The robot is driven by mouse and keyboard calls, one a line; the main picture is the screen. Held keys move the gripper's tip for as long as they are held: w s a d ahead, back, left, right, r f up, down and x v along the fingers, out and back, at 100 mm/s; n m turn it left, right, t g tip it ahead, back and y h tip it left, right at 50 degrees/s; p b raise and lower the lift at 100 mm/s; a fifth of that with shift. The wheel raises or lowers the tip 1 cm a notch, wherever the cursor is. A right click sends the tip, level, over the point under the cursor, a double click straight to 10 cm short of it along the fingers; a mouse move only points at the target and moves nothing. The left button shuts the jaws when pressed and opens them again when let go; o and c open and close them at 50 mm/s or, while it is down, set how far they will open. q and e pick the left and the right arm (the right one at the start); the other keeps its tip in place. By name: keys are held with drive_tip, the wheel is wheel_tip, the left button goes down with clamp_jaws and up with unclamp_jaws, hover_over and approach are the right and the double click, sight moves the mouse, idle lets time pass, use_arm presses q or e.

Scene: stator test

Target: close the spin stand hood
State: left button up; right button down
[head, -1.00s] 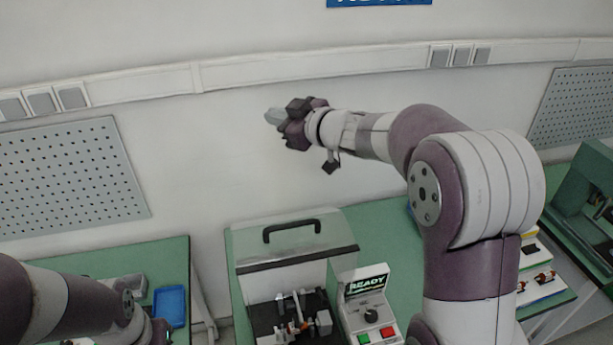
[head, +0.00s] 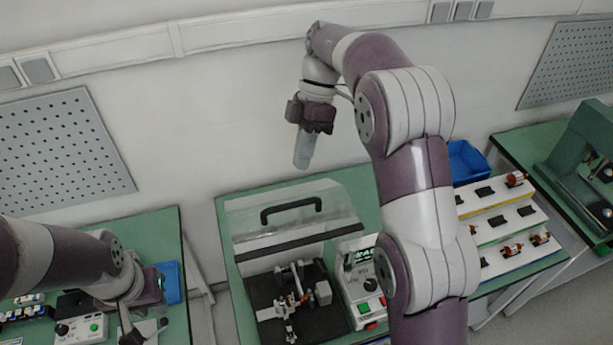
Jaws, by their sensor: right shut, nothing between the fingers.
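The spin stand hood (head: 256,222), a clear cover with a black handle (head: 291,209) and a dark front edge, stands raised at the back of the spin stand. The stand's dark base (head: 322,322) with its metal fixture (head: 293,290) lies uncovered in front of it. My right gripper (head: 302,152) is shut and empty, pointing down in front of the wall, above and behind the hood handle in the picture, apart from it. My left gripper (head: 140,322) is low over the left bench; its fingers are partly cut off and unclear.
A control box (head: 358,280) with a dial and green and red buttons stands right of the fixture. Racks of small parts (head: 505,225) and a blue bin (head: 466,162) are further right. A green machine (head: 590,160) stands far right. A blue tray (head: 170,282) is on the left bench.

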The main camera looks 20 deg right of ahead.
drive_tip(key=s+f+p, duration=0.1)
drive_tip(key=s+f, duration=0.2)
drive_tip(key=shift+s+p, duration=0.2)
drive_tip(key=shift+p, duration=0.15)
drive_tip(key=shift+s, duration=0.3)
drive_tip(key=shift+f, duration=0.1)
